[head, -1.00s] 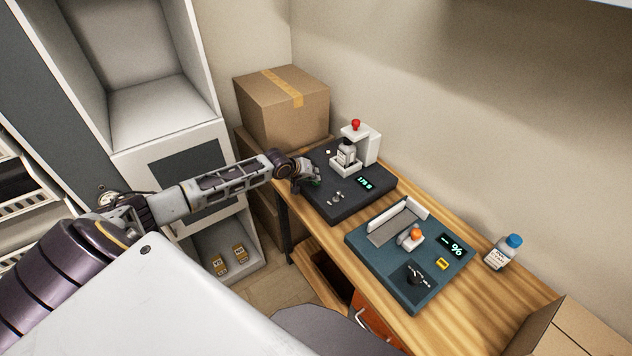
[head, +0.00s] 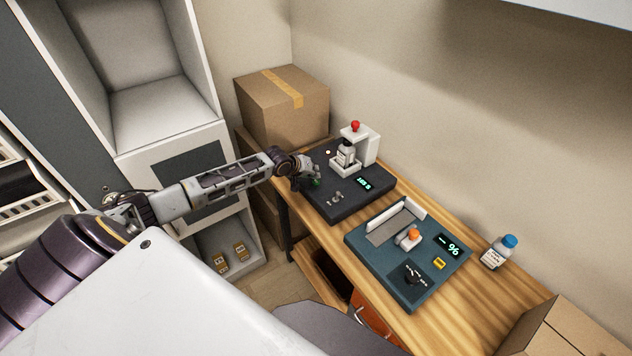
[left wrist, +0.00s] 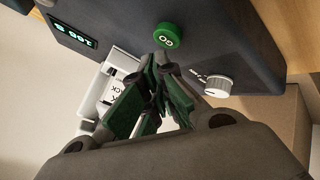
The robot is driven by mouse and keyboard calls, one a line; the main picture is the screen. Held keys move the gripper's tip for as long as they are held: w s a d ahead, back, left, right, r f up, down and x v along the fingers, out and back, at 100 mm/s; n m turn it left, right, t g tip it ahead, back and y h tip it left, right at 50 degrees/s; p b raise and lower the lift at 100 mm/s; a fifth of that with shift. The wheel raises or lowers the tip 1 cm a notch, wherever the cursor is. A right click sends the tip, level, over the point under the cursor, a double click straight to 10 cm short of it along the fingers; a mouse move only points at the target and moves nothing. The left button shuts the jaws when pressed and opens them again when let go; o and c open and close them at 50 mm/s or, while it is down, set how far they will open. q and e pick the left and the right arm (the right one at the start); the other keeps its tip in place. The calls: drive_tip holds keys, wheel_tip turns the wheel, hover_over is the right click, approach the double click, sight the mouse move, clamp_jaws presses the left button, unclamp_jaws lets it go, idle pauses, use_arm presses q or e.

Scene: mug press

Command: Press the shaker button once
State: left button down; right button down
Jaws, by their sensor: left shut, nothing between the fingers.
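The shaker is a dark box (head: 345,205) with a lit display on the wooden bench. A small labelled bottle (head: 345,153) stands in its white holder, beside a white post with a red knob (head: 355,126). Its round green button (left wrist: 167,38) is on the front face; part of it shows in the head view (head: 316,183). My left gripper (head: 309,184) is at that front face. In the left wrist view its shut, empty fingertips (left wrist: 165,65) are just by the button; I cannot tell whether they touch it. My right gripper is not in view.
A silver knob (left wrist: 218,87) sits near the button. A teal device (head: 380,265) with an orange knob (head: 414,234) stands nearer on the bench. A blue-capped bottle (head: 499,252) is at its right. Cardboard boxes stand behind (head: 285,105) and at the near right (head: 560,335).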

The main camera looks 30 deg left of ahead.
sight(314, 180)
use_arm(q)
drive_tip(key=shift+r, duration=0.15)
wheel_tip(314, 180, up, 3)
drive_tip(key=p, duration=0.3)
drive_tip(key=shift+r+p, duration=0.6)
drive_tip(key=shift+r, duration=0.3)
idle(0.4)
